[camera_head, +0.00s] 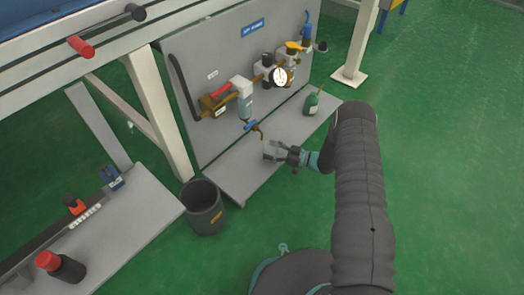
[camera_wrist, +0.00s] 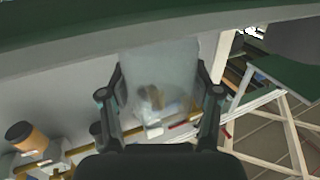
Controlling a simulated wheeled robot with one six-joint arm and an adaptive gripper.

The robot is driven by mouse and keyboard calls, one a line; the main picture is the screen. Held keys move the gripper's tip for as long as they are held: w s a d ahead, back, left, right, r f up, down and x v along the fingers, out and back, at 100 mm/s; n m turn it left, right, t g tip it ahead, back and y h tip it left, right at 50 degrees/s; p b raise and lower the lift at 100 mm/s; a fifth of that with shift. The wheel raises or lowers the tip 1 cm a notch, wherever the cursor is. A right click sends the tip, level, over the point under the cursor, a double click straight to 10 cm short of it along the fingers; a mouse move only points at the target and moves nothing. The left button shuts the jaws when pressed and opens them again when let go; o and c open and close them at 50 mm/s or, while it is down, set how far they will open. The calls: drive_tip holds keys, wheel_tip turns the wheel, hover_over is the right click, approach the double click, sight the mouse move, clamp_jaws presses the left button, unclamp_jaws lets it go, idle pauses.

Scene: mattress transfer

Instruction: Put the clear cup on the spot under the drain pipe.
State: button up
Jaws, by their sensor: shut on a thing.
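My gripper (camera_head: 279,153) is over the grey shelf (camera_head: 231,183) at the foot of the panel. It is shut on the clear cup (camera_head: 269,151), which looks greyish and see-through. In the wrist view the cup (camera_wrist: 158,78) sits between the two fingers of my gripper (camera_wrist: 160,97). The drain pipe (camera_head: 261,134), a thin brass pipe with a blue valve handle, bends down just above and left of the cup. The spot under it cannot be made out. I cannot tell whether the cup touches the shelf.
A green bottle (camera_head: 312,104) stands at the shelf's right end. A dark bin (camera_head: 203,207) stands on the floor at its left end. The grey panel (camera_head: 213,71) rises behind with a gauge (camera_head: 280,77) and valves. A side bench (camera_head: 128,235) is at lower left.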

drive_tip(key=shift+w+a, duration=0.15)
drive_tip(key=shift+a, duration=0.4)
drive_tip(key=a, duration=0.1)
drive_tip(key=a+f, duration=0.1)
drive_tip(key=shift+w+a+b, duration=0.35)
drive_tip(key=shift+f, duration=0.2)
drive_tip(key=shift+f, duration=0.15)
drive_tip(key=o, duration=1.1)
